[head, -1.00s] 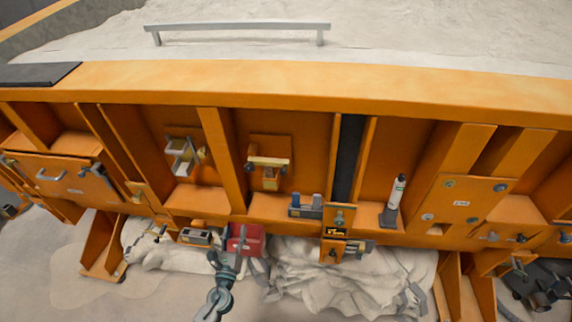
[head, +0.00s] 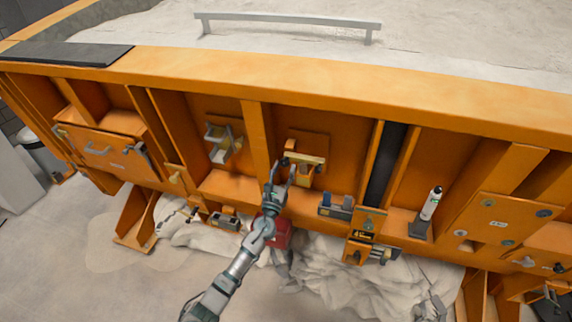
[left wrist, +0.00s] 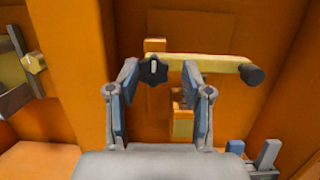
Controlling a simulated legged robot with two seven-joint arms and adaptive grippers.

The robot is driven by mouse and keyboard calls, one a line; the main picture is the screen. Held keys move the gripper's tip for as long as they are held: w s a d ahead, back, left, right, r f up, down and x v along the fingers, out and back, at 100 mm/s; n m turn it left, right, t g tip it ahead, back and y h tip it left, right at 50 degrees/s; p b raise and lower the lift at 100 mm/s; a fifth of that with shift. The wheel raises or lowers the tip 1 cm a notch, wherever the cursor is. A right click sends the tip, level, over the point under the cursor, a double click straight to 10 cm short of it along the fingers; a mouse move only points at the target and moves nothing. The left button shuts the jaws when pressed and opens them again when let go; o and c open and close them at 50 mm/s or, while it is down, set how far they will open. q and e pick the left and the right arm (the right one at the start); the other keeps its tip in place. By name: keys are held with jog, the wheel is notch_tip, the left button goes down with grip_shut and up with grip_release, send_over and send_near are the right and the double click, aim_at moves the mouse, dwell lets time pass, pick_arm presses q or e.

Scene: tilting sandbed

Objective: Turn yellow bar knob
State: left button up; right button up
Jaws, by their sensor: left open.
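A pale yellow bar (head: 308,158) sits across an orange plate in a recess of the orange frame. In the left wrist view, the yellow bar (left wrist: 215,63) runs roughly level, with a black lobed knob (left wrist: 153,70) at its left end and a dark round handle (left wrist: 252,76) at its right end. My left gripper (head: 282,165) is open just in front of the bar's left part. In the left wrist view, its fingers (left wrist: 160,69) stand on either side of the lobed knob; I cannot tell if they touch anything. My right gripper is not in view.
A grey bracket with a yellow knob (left wrist: 34,62) is in the recess to the left. Blue and grey blocks (head: 336,206) sit on the ledge to the lower right. A white bottle (head: 431,203) stands further right. Orange ribs (head: 258,140) divide the recesses.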

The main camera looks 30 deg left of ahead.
pick_arm(q)
jog(key=shift+w+a+r, duration=0.35)
jog(key=shift+w+a, duration=0.2)
jog(key=shift+a, duration=0.15)
jog(key=shift+w+a+f, duration=0.1)
jog(key=shift+w+a, duration=0.15)
jog(key=shift+o, duration=0.8)
jog(key=shift+d, duration=0.4)
jog(key=c, duration=0.7)
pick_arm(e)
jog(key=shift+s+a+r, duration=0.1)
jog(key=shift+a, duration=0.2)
